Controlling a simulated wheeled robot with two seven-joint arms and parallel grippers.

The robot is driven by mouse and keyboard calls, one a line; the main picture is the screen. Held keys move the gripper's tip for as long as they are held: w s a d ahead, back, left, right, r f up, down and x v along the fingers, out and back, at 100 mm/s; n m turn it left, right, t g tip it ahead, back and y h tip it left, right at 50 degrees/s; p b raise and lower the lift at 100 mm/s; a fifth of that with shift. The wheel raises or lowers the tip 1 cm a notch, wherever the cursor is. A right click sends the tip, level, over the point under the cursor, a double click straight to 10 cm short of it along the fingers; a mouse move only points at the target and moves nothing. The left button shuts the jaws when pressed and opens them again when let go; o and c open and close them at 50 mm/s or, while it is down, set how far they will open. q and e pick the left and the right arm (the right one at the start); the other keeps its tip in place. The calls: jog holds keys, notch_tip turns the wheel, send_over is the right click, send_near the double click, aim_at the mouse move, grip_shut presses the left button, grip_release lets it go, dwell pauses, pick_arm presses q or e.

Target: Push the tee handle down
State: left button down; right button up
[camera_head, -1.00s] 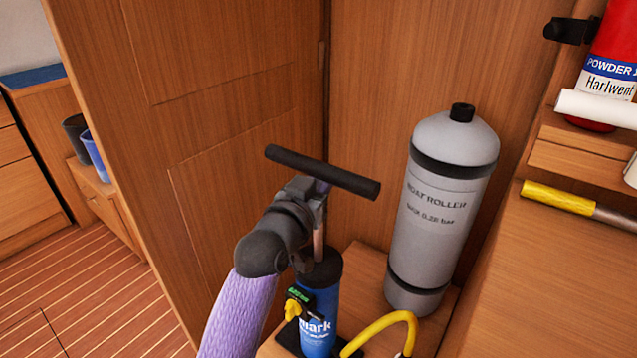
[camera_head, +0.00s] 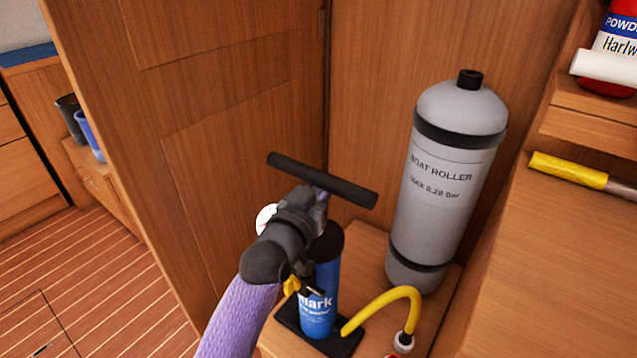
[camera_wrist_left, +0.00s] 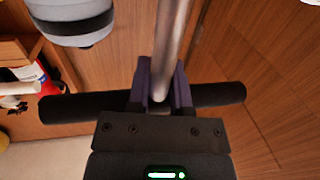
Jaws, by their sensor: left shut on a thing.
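The blue pump (camera_head: 318,310) stands upright on a black foot in the head view, with a yellow hose from its base. Its black tee handle (camera_head: 345,188) is a short distance above the pump's dark top. My left gripper (camera_head: 318,196) is shut on the middle of the tee handle, its arm coming up from below left. In the left wrist view the bar (camera_wrist_left: 70,107) runs across behind the purple fingers (camera_wrist_left: 163,88), and the metal rod (camera_wrist_left: 172,40) shows between them. In the head view my gripper mostly hides the rod. My right gripper is not in view.
A grey "BOAT ROLLER" cylinder (camera_head: 445,200) stands right of the pump. The yellow hose (camera_head: 385,305) curves in front of it. A wooden panel (camera_head: 240,140) rises behind left. A counter (camera_head: 560,270) at right holds a yellow-handled tool (camera_head: 565,168). Space above the handle is clear.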

pick_arm(q)
jog(key=c, duration=0.5)
grip_release()
jog(key=shift+c, duration=0.2)
jog(key=shift+s+r, duration=0.1)
jog(key=shift+s+a+p, duration=0.2)
jog(key=shift+s+p, duration=0.1)
jog(key=shift+p, duration=0.1)
jog(key=p+v, duration=0.4)
jog(key=v, duration=0.5)
